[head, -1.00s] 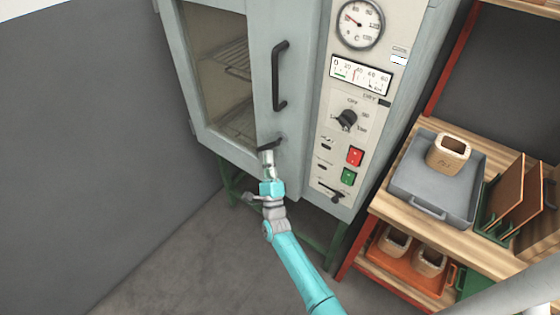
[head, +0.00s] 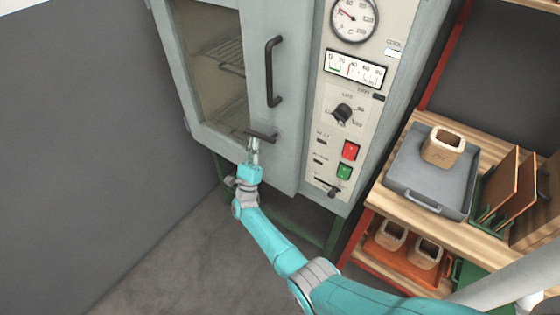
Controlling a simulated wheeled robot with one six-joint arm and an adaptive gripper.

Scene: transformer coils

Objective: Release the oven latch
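The oven latch (head: 264,137) is a short dark lever low on the grey oven door (head: 287,150), below the long vertical door handle (head: 274,72). It lies nearly level in the picture, its left end slightly higher than its right. The door looks closed. My gripper (head: 255,146) is at the latch, its fingertips just under the lever's left part. I cannot tell whether they touch it, nor whether the small fingers are open or shut.
The control panel (head: 335,150) with dials, a knob and red and green buttons is right of the door. A wooden rack (head: 400,212) further right holds a grey tray (head: 403,180) with a coil and an orange tray (head: 395,258) below. Floor at lower left is clear.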

